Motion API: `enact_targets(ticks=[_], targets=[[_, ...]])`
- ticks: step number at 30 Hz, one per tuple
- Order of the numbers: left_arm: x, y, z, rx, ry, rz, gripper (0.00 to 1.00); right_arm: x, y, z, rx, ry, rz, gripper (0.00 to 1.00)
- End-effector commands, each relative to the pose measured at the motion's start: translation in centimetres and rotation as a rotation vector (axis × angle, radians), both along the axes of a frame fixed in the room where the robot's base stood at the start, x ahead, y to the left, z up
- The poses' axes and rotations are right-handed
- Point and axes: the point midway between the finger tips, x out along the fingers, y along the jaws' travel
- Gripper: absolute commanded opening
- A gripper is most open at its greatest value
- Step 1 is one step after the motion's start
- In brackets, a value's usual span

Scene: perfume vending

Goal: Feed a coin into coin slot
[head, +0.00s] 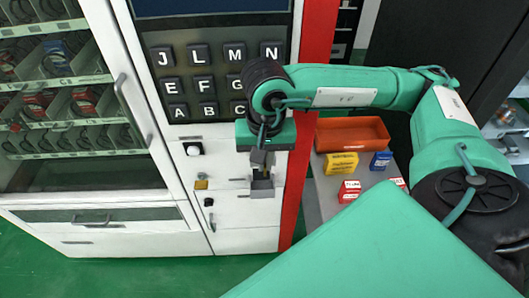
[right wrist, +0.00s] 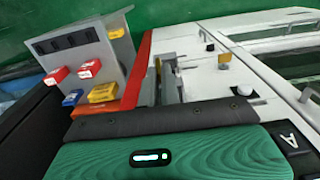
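The vending machine's white front panel (head: 240,220) carries small fittings. The yellow fitting also shows in the right wrist view (right wrist: 223,61). I cannot tell which fitting is the coin slot. My right gripper (head: 262,178) points down in front of the panel, right of these fittings. Its grey fingers (right wrist: 169,80) show close together in the wrist view. No coin can be made out. My left gripper is out of view.
A lettered keypad (head: 205,83) is above the panel. A glass-fronted cabinet (head: 70,100) with stocked shelves stands left. A red strip (head: 307,120) edges the machine. To the right, a grey stand holds an orange tray (head: 352,134), yellow box (head: 341,163) and several small boxes.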

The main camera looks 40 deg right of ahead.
Motion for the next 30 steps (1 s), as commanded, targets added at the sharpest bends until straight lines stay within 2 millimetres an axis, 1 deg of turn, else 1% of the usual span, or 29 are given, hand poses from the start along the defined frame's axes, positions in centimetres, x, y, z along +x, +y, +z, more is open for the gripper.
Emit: enact_targets(ticks=[6, 9, 12, 21, 25, 26, 27, 30], targets=[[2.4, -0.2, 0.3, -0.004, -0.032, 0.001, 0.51, 1.8, -1.1, -0.7, -0.001, 0.002, -0.003, 0.00], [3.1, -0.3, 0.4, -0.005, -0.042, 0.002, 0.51, 2.6, -1.6, -1.0, 0.000, 0.001, -0.002, 0.00], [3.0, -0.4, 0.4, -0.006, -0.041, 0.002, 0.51, 3.4, -2.1, -1.3, -0.001, 0.003, -0.001, 0.00], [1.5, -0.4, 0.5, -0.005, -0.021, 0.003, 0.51, 5.9, -3.6, -2.2, -0.001, 0.001, -0.002, 0.00], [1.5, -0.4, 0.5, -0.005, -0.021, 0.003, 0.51, 6.9, -4.3, -2.6, 0.000, 0.001, -0.002, 0.00], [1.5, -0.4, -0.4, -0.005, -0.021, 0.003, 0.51, 7.1, -4.3, -3.4, -0.001, 0.001, -0.001, 0.00], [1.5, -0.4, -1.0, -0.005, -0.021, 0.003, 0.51, 7.3, -4.5, -3.7, -0.001, -0.001, 0.000, 0.00], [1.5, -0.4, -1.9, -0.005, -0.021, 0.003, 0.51, 7.8, -4.8, -4.2, -0.001, -0.001, 0.000, 0.00]])
